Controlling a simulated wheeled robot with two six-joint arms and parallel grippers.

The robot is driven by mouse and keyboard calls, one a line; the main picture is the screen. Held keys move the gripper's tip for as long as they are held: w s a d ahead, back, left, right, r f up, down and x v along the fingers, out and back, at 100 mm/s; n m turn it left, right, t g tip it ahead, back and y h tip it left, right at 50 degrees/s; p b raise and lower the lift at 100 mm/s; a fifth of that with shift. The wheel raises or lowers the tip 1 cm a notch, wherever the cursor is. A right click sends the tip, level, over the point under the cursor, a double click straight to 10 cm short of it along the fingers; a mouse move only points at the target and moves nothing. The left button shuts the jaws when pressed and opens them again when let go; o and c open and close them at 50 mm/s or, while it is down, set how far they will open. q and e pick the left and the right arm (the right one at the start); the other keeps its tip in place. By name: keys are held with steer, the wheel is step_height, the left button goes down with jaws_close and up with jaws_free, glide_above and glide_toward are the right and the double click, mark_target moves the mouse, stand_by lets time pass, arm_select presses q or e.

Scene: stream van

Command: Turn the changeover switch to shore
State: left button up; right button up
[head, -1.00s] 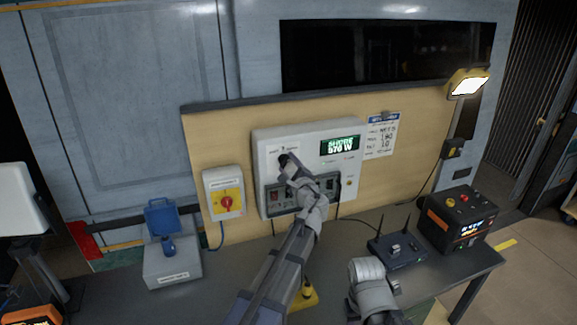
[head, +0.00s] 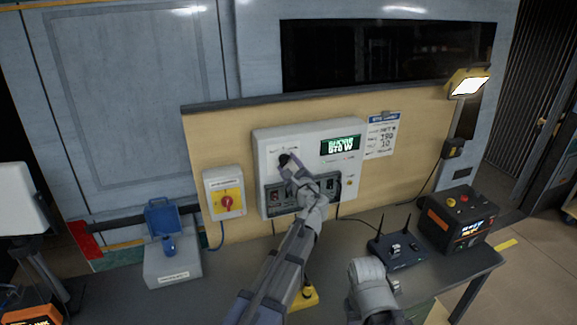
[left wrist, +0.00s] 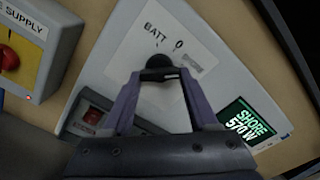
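The changeover switch is a black knob (left wrist: 152,62) on the pale front of the white power panel (head: 262,150). In the head view the same gripper (head: 289,163) covers most of the knob. My right gripper's fingers do not show.
A grey box with a blue socket (head: 172,265) stands on the bench at left. A router (head: 397,250) and a black-orange unit (head: 458,222) stand at right. A lit lamp (head: 467,83) hangs above.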

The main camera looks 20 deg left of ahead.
arm_select(q)
steer(key=o, duration=0.5)
steer(key=v, duration=0.7)
steer(key=shift+s+d, duration=0.25)
steer(key=shift+s, duration=0.1)
